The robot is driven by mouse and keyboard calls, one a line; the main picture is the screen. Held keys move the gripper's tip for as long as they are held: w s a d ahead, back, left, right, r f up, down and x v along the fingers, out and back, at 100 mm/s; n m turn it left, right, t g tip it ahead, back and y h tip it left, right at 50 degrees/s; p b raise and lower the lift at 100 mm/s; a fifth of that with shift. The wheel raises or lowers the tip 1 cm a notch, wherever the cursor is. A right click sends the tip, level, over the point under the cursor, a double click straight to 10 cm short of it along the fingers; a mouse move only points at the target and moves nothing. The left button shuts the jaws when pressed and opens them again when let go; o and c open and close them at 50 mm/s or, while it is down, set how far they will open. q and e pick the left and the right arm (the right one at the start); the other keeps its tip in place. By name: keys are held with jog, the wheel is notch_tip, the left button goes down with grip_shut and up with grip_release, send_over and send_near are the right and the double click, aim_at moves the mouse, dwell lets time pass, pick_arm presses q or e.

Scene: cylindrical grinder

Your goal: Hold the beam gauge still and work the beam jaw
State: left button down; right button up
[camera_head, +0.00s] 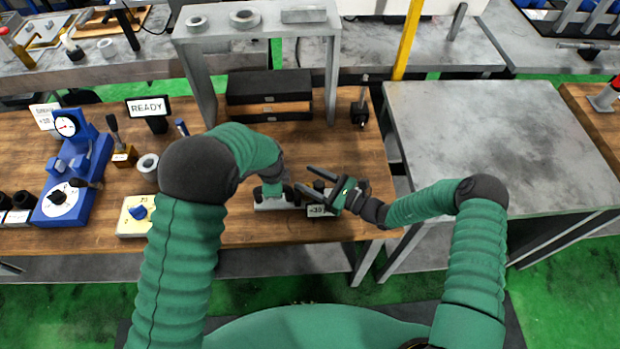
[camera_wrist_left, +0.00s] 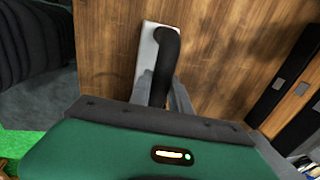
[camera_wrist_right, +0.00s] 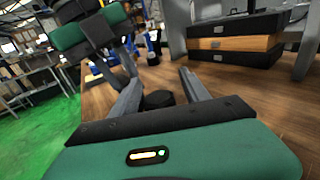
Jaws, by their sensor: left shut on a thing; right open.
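The beam gauge (camera_head: 275,203) is a pale bar with black parts on the wooden bench, near its front edge. My left gripper (camera_head: 273,187) comes down on its left part. In the left wrist view, my left gripper (camera_wrist_left: 164,92) is shut on a black upright grip (camera_wrist_left: 166,50) on the pale base (camera_wrist_left: 147,48). My right gripper (camera_head: 304,178) is open above the gauge's right part, fingers pointing left. In the right wrist view a black round knob (camera_wrist_right: 158,99) shows between and below its open fingers (camera_wrist_right: 160,80). The beam jaw itself is not clearly visible.
A small number label (camera_head: 320,210) stands at the gauge's right. A blue dial stand (camera_head: 75,165), a READY sign (camera_head: 148,107) and a yellow-white dial box (camera_head: 134,217) are to the left. Dark drawers (camera_head: 268,88) stand behind. A bare grey table (camera_head: 500,150) is at right.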

grip_shut()
dwell(0.3)
jog(key=shift+d, duration=0.1)
dwell(1.0)
